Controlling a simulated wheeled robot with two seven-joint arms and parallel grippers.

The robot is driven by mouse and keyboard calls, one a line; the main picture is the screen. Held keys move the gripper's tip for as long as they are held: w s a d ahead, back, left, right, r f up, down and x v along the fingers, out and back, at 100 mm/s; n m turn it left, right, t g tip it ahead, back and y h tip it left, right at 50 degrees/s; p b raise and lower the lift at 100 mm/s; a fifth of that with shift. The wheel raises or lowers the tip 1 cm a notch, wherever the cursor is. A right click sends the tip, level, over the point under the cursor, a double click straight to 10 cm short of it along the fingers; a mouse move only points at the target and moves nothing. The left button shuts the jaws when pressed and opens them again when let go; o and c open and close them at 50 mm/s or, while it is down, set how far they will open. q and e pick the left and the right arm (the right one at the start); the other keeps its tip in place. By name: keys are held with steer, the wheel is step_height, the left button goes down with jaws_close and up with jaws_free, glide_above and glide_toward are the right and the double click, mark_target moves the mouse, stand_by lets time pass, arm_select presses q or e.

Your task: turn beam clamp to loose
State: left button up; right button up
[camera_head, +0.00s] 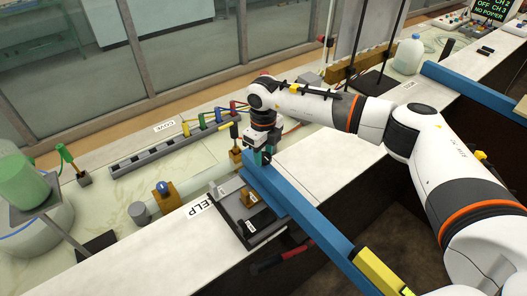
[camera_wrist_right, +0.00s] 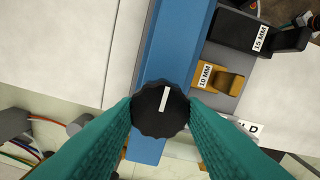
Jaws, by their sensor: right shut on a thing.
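The beam clamp knob (camera_wrist_right: 160,112) is black and scalloped, with a white pointer line that runs almost straight up the picture in the wrist view, tilted very slightly. It sits on the blue beam (camera_wrist_right: 178,45), near its end. The beam also shows in the head view (camera_head: 305,222), running down to the right. My right gripper (camera_wrist_right: 161,107) has its teal fingers shut on opposite sides of the knob. In the head view my right gripper (camera_head: 262,157) reaches down at the beam's far end and hides the knob. My left gripper is not in view.
A dark tray (camera_head: 262,236) beside the beam holds blocks; the wrist view shows a yellow 10 MM block (camera_wrist_right: 222,80) and a black 15 MM block (camera_wrist_right: 285,40). A rail with coloured cables (camera_head: 150,158) lies beyond. White counter (camera_head: 325,155) right of the beam is clear.

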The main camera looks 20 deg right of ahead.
steer(key=shift+f+n+b, duration=0.1)
steer(key=shift+n+b, duration=0.3)
steer(key=shift+b, duration=0.35)
steer(key=n+b, duration=0.6)
steer(key=b, duration=0.2)
steer(key=shift+n, duration=0.3)
steer(key=n+b, duration=0.2)
steer(key=n, duration=0.1)
steer(key=shift+n+b, duration=0.3)
steer(key=shift+b, duration=0.1)
steer(key=n+b, duration=0.2)
steer(key=n, duration=0.1)
steer(key=shift+n, duration=0.3)
steer(key=n, duration=0.1)
steer(key=n+b, duration=0.1)
steer(key=n, duration=0.3)
steer(key=shift+r+b, duration=0.25)
steer(key=shift+b, duration=0.1)
steer(key=n, duration=0.6)
steer(key=shift+r+n+b, duration=0.1)
steer(key=shift+n+b, duration=0.3)
steer(key=n, duration=0.4)
steer(key=shift+d, duration=0.1)
steer(key=shift+n, duration=2.8)
